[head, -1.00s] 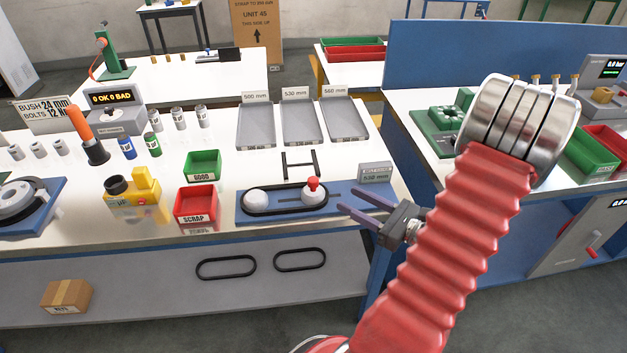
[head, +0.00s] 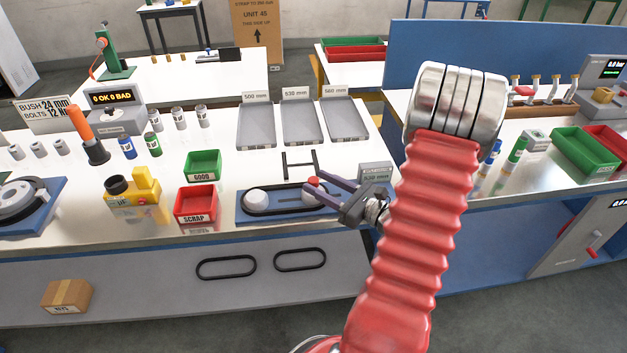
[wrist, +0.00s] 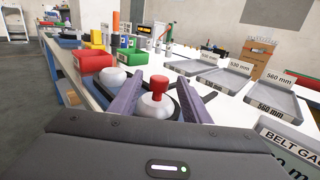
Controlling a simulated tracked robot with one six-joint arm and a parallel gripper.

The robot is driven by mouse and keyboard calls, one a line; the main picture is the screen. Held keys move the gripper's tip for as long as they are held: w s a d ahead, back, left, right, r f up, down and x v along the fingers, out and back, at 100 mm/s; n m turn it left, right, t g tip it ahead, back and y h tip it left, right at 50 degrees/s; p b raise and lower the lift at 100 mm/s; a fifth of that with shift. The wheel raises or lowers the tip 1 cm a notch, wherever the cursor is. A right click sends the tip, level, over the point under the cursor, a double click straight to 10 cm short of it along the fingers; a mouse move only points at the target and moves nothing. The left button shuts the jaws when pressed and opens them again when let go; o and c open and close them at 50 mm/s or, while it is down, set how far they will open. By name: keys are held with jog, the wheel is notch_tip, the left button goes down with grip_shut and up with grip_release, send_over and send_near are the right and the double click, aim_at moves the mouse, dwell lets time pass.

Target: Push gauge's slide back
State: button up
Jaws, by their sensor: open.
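The belt gauge is a blue base (head: 262,212) on the white bench, with a white fixed pulley (head: 256,200) at its left and a black belt looped on it. Its slide carries a white pulley with a red knob, seen in the wrist view as the slide (wrist: 157,102). In the head view the red knob (head: 313,181) shows beside my fingers, which hide most of the slide pulley. My gripper (head: 322,180) is open, and in the wrist view its two purple fingers (wrist: 160,90) stand on either side of the slide. I cannot tell whether they touch it.
The gauge's display (head: 375,173) stands just behind my gripper. Three grey trays (head: 302,124) stand farther back. The red scrap bin (head: 196,205) and green good bin (head: 203,165) are to the left.

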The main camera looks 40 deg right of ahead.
jog(key=shift+w+a, duration=0.15)
jog(key=shift+w, duration=0.55)
jog(key=shift+w+a, duration=0.1)
jog(key=shift+w, duration=0.55)
jog(key=shift+c, duration=0.4)
grip_shut()
